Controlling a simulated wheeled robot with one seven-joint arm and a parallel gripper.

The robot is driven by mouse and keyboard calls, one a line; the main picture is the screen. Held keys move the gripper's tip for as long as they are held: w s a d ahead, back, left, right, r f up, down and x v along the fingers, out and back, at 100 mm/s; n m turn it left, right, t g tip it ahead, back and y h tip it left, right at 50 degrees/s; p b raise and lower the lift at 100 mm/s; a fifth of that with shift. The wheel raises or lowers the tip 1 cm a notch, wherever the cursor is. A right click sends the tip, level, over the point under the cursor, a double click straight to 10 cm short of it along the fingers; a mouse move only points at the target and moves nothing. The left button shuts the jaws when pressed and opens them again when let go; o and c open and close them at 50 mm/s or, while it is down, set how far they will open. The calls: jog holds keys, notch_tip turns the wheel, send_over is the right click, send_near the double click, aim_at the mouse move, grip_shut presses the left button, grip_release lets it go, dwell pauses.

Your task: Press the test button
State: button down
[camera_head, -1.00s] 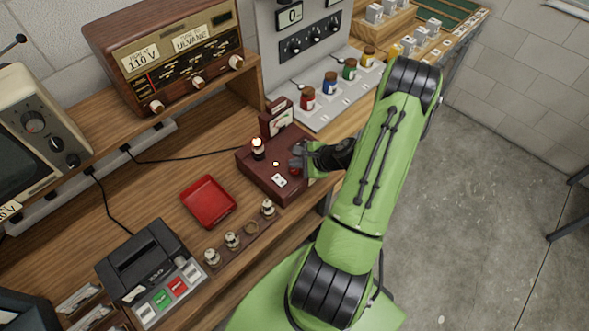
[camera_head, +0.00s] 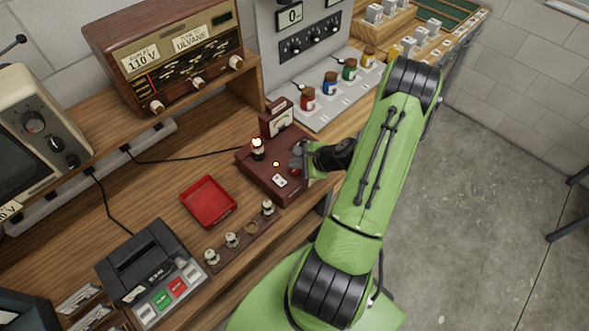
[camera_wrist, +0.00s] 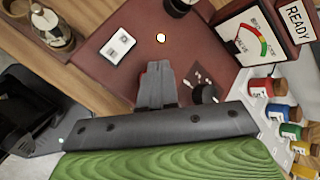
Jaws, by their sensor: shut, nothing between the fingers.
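The tester is a dark red box (camera_head: 262,180) on the wooden bench in the head view; its top (camera_wrist: 95,75) fills the middle of the wrist view. It bears a small lit spot (camera_head: 276,164), a white switch plate (camera_head: 280,181), a tube (camera_head: 257,150) with a bright top and a meter (camera_wrist: 250,38) beside a READY label (camera_wrist: 298,20). My gripper (camera_head: 297,158) is shut and empty over the box's right part. A red patch (camera_head: 295,173) shows just below the fingers, possibly the test button. The fingers (camera_wrist: 157,82) hide the spot beneath them; contact cannot be told.
A red tray (camera_head: 208,202), a rack of tubes (camera_head: 240,240) and a black device with coloured keys (camera_head: 150,265) stand left of and in front of the tester. Several coloured jars (camera_head: 330,84) stand behind it. A radio (camera_head: 165,55) sits on the shelf.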

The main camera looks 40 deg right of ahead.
aim_at(297, 172)
jog(key=shift+f, duration=0.1)
dwell(0.4)
jog(key=shift+f+b, duration=0.35)
jog(key=shift+b, duration=0.1)
jog(key=shift+f+b, duration=0.4)
jog(key=shift+f, duration=0.05)
dwell(0.3)
jog(key=shift+r, duration=0.15)
jog(key=shift+r+p, duration=0.65)
jog(key=shift+r, duration=0.1)
notch_tip(297, 172, up, 5)
jog(key=p, duration=0.4)
jog(key=shift+r, duration=0.15)
dwell(0.6)
